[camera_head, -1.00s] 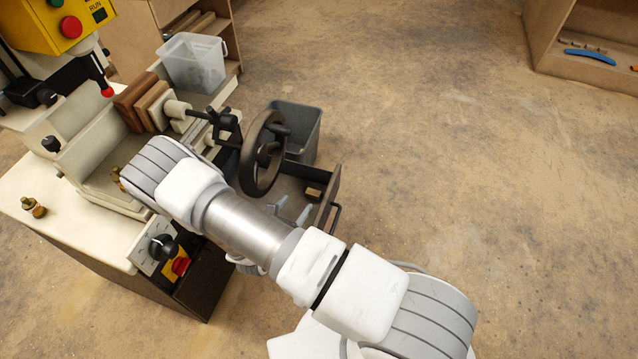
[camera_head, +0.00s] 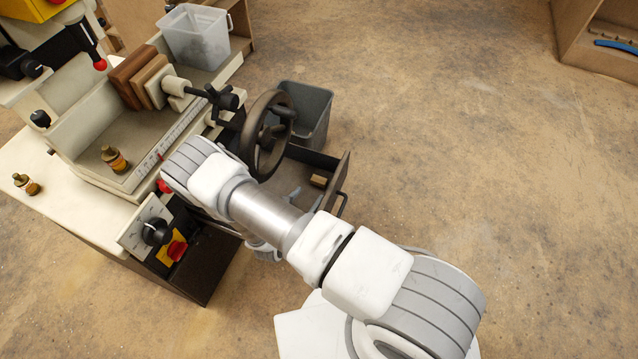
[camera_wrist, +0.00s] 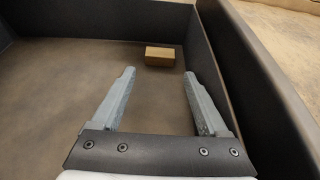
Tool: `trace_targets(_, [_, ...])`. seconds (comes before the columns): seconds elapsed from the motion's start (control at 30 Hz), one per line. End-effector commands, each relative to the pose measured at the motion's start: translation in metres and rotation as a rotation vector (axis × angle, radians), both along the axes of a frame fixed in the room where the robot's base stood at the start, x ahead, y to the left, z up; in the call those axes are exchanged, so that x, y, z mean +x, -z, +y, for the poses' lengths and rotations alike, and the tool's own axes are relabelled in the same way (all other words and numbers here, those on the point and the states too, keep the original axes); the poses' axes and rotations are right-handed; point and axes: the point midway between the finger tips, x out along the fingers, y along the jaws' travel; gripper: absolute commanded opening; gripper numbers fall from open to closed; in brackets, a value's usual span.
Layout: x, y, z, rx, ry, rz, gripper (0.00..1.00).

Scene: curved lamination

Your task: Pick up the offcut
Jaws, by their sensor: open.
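The offcut is a small brown wooden block (camera_wrist: 160,56). It lies on the floor of an open dark drawer (camera_wrist: 90,43), near the far wall in the wrist view. In the head view the block (camera_head: 319,181) shows inside the drawer near its front right corner. My gripper (camera_wrist: 158,76) is open and empty. Its two grey fingers point toward the block, which lies beyond the tips and between their lines, apart from them. In the head view my arm hides most of the gripper and part of the drawer.
The drawer's right wall (camera_wrist: 225,75) runs close beside my right finger. A black handwheel (camera_head: 267,137) stands over the drawer's back. A grey bin (camera_head: 308,112) is behind it. The machine (camera_head: 100,215) with brass fittings and a clear tub (camera_head: 196,38) are left. Floor is free to the right.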

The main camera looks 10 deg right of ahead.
Motion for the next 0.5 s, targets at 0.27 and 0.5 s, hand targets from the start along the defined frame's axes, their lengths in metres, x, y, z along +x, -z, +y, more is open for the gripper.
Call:
trace_targets(0.27, [0.015,0.007,-0.011,0.000,0.003,-0.001,0.78])
trace_targets(0.5, [0.044,0.023,-0.033,0.002,0.002,-0.003,0.78])
